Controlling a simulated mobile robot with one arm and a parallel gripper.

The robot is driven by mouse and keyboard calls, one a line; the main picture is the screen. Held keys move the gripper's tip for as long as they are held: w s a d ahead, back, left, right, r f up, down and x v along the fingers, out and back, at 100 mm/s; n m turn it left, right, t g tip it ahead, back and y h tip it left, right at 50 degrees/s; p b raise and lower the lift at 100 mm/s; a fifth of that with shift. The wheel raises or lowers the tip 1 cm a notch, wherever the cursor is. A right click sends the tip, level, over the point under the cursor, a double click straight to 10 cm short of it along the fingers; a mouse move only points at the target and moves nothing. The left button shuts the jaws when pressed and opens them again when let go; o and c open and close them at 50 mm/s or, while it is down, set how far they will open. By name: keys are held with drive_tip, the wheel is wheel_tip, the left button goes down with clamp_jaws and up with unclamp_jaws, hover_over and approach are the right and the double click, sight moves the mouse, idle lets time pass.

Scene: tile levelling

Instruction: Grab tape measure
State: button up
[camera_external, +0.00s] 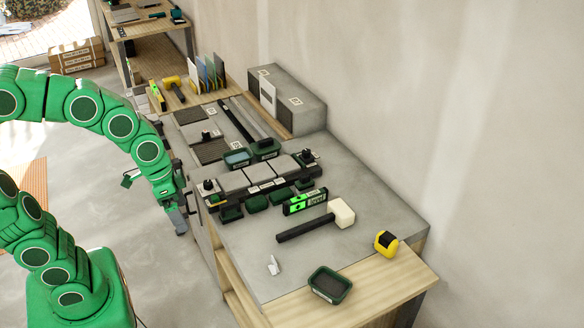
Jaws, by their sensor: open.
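The yellow and black tape measure (386,243) sits on the grey worktop at its right front, close to the wooden strip along the edge. My gripper (181,226) hangs low beside the left edge of the bench, pointing down. It is open and empty, and far to the left of the tape measure, not touching it. Its fingertips are small and partly hard to make out at this size.
A mallet (309,227) with a pale head and a green level (305,202) lie between my gripper and the tape measure. A dark green tray (329,284) is at the front. Several small bins and tiles fill the worktop's middle. A wall runs along the right.

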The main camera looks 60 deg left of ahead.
drive_tip(key=w+d+r+m+t+h, duration=0.1)
drive_tip(key=w+d+r+t+h, duration=0.1)
drive_tip(key=w+d, duration=0.6)
drive_tip(key=w+d+r+m+t+h, duration=0.1)
drive_tip(key=w+d+r+t, duration=0.2)
drive_tip(key=w, duration=0.9)
drive_tip(key=n+t+y, duration=0.5)
drive_tip(key=n+y, duration=0.2)
hover_over(383, 242)
wheel_tip(383, 242, down, 17)
drive_tip(key=shift+s+d+f, duration=0.1)
drive_tip(key=shift+s+f, duration=0.05)
drive_tip(key=shift+f, duration=0.95)
drive_tip(key=shift+s+f, duration=0.2)
drive_tip(key=shift+f, duration=0.85)
drive_tip(key=shift+s+d+f, duration=0.1)
drive_tip(key=shift+s+f, duration=0.05)
drive_tip(key=shift+f, duration=0.95)
drive_tip(key=shift+x, duration=2.5)
drive_tip(key=shift+c, duration=0.5)
